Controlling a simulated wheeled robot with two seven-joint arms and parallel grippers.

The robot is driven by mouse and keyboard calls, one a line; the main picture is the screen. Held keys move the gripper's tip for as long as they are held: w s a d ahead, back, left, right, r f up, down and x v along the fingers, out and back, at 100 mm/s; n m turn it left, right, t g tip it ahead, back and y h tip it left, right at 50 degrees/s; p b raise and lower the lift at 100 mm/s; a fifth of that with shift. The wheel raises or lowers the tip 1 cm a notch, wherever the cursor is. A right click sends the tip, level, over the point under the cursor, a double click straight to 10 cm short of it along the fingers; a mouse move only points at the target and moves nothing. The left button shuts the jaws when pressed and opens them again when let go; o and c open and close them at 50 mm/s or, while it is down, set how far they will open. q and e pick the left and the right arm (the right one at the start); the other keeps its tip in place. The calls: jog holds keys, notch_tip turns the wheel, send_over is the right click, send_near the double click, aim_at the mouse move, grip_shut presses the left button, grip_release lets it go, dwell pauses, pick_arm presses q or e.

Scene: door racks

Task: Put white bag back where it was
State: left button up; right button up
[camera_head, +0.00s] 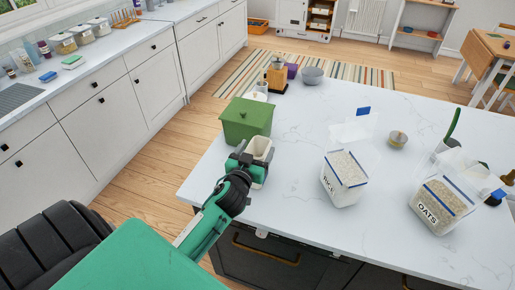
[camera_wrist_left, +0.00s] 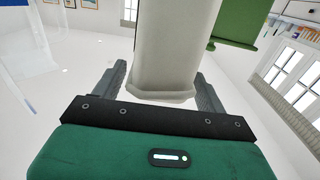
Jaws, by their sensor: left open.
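A cream-white, open-topped object (camera_head: 260,149), probably the white bag, stands upright on the white marble counter (camera_head: 300,225) just in front of a green lidded box (camera_head: 246,120). My left gripper (camera_head: 249,163) is at this object, with its jaws open. In the left wrist view the pale object (camera_wrist_left: 170,50) stands between the two spread fingers of my left gripper (camera_wrist_left: 160,82), with a visible gap at the left finger; contact at the right finger is unclear. The green box (camera_wrist_left: 238,22) shows behind it at the right. My right gripper does not show clearly.
A clear container labelled RICE (camera_head: 345,180) and one labelled OATS (camera_head: 440,205) stand to the right. A small lidded jar (camera_head: 397,139), a grey bowl (camera_head: 312,75) and a wooden grinder (camera_head: 277,75) are farther back. The counter between the green box and the rice is clear.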

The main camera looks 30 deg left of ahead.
pick_arm(q)
jog(key=b+v, duration=0.3)
jog(key=v, duration=0.7)
jog(key=shift+s, duration=0.25)
jog(key=shift+d, duration=0.15)
